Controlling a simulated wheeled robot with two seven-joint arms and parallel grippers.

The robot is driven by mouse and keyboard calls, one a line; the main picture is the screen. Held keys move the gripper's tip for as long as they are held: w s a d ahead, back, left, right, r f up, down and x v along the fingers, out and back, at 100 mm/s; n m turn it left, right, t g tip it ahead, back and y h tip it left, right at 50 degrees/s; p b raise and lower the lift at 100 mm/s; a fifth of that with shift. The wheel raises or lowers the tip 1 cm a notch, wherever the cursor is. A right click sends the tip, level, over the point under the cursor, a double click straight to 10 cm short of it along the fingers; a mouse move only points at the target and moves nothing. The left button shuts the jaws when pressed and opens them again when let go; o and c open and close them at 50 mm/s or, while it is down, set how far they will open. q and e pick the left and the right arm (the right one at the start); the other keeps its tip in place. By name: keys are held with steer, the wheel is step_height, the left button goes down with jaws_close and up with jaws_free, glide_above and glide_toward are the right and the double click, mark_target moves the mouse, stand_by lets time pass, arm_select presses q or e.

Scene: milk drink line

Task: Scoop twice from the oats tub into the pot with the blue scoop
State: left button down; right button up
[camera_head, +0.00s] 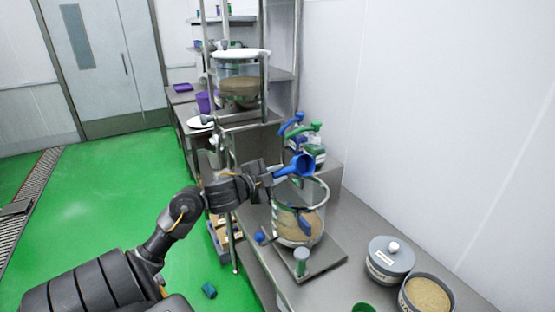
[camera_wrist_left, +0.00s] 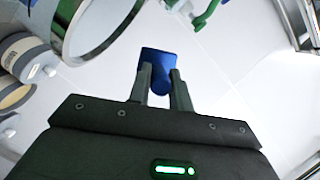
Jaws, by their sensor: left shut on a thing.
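My left gripper (camera_head: 270,176) is shut on the handle of the blue scoop (camera_head: 300,166). It holds the scoop above the clear pot (camera_head: 323,192), near its back rim. The left wrist view shows the scoop (camera_wrist_left: 157,62) between the fingertips (camera_wrist_left: 162,82), with the pot rim (camera_wrist_left: 78,58) beside it. The pot has tan contents low inside. An open tub (camera_head: 407,300) of tan grain stands at the lower right; I cannot read its label to tell if it is oats. Whether the scoop holds anything is hidden. My right gripper is not in view.
A grey lidded tub (camera_head: 380,272) stands behind the open tub. Bottles with blue and green pump tops (camera_head: 314,150) stand behind the pot. A metal rack with a large clear vessel (camera_head: 240,70) rises at the back. A green cup (camera_head: 362,308) is at the front edge.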

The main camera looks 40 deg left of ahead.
arm_select(q)
step_height(320, 180, up, 2)
steer(key=n+g+h+p, duration=0.1)
steer(key=n+p, duration=0.2)
steer(key=p, duration=0.6)
steer(key=shift+a+n, duration=0.1)
steer(key=shift+n, duration=0.2)
steer(key=shift+f+n, duration=0.15)
steer(key=shift+n, duration=0.15)
steer(key=n+h, duration=0.1)
steer(key=r+n, duration=0.1)
steer(key=shift+w+a+r+n+g+h+b, duration=0.1)
steer(key=shift+a+r+n+g+h+b, duration=0.2)
steer(key=shift+n+g+h, duration=0.1)
steer(key=shift+r+n+h, duration=0.3)
steer(key=shift+r+n, duration=0.2)
steer(key=shift+n, duration=0.5)
